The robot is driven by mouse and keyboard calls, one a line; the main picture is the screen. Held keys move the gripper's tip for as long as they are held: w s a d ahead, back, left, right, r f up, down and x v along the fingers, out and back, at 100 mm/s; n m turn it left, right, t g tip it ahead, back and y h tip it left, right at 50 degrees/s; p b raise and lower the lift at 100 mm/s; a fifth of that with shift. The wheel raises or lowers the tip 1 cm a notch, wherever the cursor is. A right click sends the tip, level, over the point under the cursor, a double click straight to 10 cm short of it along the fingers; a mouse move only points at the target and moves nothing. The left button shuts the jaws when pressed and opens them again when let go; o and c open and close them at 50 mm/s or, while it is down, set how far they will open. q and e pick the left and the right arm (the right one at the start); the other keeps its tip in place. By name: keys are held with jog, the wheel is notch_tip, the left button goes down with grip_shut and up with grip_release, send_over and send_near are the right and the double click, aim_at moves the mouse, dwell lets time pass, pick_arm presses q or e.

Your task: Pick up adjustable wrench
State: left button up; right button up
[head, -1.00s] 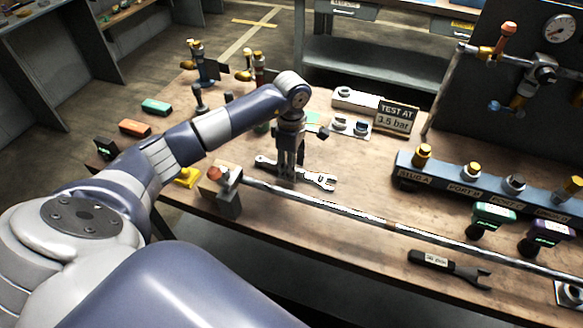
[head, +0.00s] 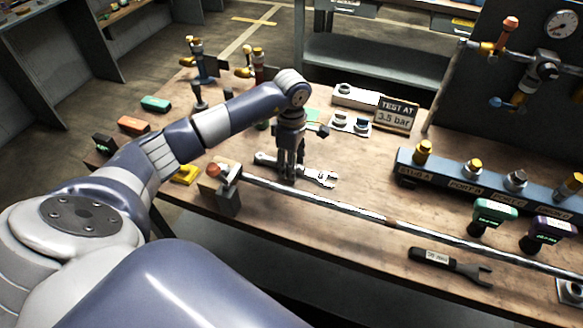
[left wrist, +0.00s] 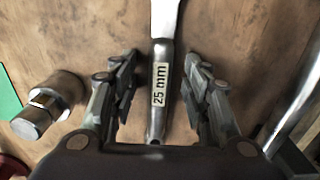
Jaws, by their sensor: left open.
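The adjustable wrench (head: 318,177) is a silver tool lying flat on the wooden workbench, its jaw end to the right in the head view. My left gripper (head: 289,177) points down over the handle. In the wrist view the left gripper (left wrist: 160,88) is open, with one finger on each side of the handle and a gap on both sides. The wrench's middle is partly hidden by the fingers in the head view. My right gripper is not in view.
A long metal pipe (head: 345,208) crosses the bench in front of the wrench, its left end at a grey block (head: 228,200). A metal fitting (left wrist: 48,105) lies left of the fingers. A black-handled fork tool (head: 432,258) lies front right. A "3.5 bar" sign (head: 397,114) stands behind.

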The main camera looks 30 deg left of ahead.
pick_arm(q)
jog(key=shift+r, duration=0.1)
grip_shut()
